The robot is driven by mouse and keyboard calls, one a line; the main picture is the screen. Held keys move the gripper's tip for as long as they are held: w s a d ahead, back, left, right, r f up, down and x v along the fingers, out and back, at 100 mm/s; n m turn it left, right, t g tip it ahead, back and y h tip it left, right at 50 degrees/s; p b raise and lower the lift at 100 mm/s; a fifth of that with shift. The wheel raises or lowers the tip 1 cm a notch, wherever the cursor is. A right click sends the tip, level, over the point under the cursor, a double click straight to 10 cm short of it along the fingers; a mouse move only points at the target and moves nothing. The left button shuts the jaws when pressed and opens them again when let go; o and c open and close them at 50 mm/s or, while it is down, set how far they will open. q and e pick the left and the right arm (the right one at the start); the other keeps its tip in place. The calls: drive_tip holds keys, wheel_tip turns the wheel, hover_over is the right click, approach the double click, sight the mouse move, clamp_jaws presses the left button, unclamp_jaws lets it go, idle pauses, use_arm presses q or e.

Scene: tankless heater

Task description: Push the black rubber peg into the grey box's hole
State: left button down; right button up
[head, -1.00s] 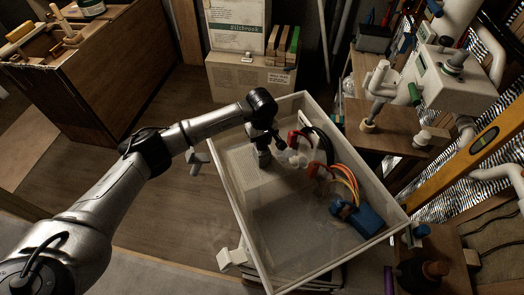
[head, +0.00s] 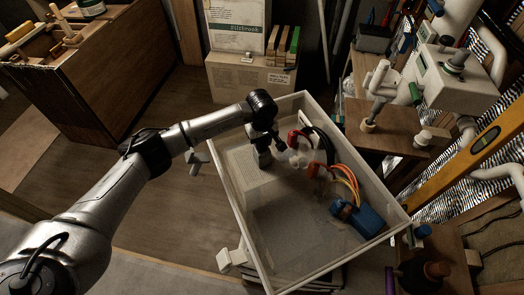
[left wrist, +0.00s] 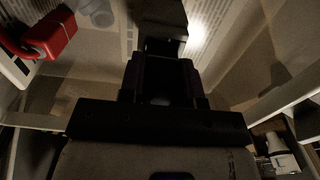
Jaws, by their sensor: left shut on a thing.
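A large pale grey open box (head: 316,270) stands tilted across the middle of the head view. My left gripper (head: 264,158) reaches down inside it, near its far left corner. In the left wrist view the gripper (left wrist: 165,75) is shut on a dark block-like thing (left wrist: 165,22), which I take to be the black rubber peg. The gripper mostly hides it in the head view. I cannot make out the hole or whether the peg touches its edge. My right gripper is out of view.
A red connector (head: 294,136), curved wires (head: 348,176) and a blue block (head: 369,222) lie in the box, right of my gripper. The red part also shows in the left wrist view (left wrist: 50,35). A shelf with white pipework (head: 455,80) stands on the right.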

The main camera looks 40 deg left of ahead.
use_arm(q)
drive_tip(key=shift+f+b, duration=0.5)
drive_tip(key=shift+f, duration=0.2)
idle(0.5)
drive_tip(key=c, duration=0.7)
unclamp_jaws()
drive_tip(key=shift+c, duration=0.2)
drive_tip(key=shift+r, duration=0.1)
wheel_tip(320, 180, up, 12)
drive_tip(key=shift+p, duration=1)
drive_tip(key=shift+r, duration=0.8)
